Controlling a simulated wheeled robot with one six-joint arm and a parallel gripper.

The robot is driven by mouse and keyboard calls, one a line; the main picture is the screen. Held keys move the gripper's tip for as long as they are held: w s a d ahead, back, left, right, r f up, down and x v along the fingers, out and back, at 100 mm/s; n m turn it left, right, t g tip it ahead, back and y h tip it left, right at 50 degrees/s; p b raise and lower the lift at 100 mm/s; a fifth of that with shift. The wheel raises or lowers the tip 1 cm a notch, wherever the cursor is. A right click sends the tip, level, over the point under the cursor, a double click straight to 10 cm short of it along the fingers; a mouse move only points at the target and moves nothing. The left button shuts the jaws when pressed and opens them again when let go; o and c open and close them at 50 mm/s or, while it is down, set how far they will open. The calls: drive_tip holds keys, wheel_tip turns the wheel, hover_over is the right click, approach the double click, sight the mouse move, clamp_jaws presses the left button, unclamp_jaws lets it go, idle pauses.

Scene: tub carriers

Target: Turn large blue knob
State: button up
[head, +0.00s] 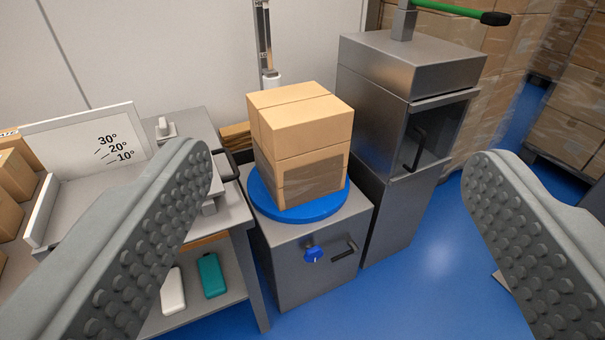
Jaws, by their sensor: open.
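A blue knob (314,254) sits on the front face of a grey cabinet (290,275), below a round blue turntable (262,200). A cardboard box (285,135) stands on the turntable. My gripper (338,190) is open and empty, with one studded grey finger at each side of the view. The fingers are in the foreground and the knob shows in the gap between them, farther off. Neither finger touches the knob.
A black handle (345,250) sticks out just right of the knob. A tall grey metal machine (405,150) stands right of the cabinet. A table (185,250) with a lower shelf stands at left. Blue floor (425,285) is clear at right front.

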drive_tip(key=w+d+f+n, duration=0.2)
drive_tip(key=w+f, duration=0.3)
drive_tip(key=w, duration=0.6)
drive_tip(key=w+d+f+n, duration=0.2)
drive_tip(key=w+f, duration=0.4)
drive_tip(key=w, duration=0.4)
drive_tip(key=w+d+f+n+g+y, duration=0.1)
drive_tip(key=w+d+f+n, duration=0.1)
drive_tip(key=w+f, duration=0.55)
drive_tip(key=w+d+f+n+y, duration=0.1)
drive_tip(key=w+f, duration=0.4)
drive_tip(key=f, duration=0.5)
drive_tip(key=n+y, duration=0.3)
drive_tip(key=y, duration=0.4)
approach(315, 257)
drive_tip(key=shift+g, duration=0.4)
drive_tip(key=x, duration=1)
drive_tip(key=shift+w+d+r, duration=0.1)
drive_tip(key=shift+w+r, duration=0.05)
drive_tip(key=c, duration=1)
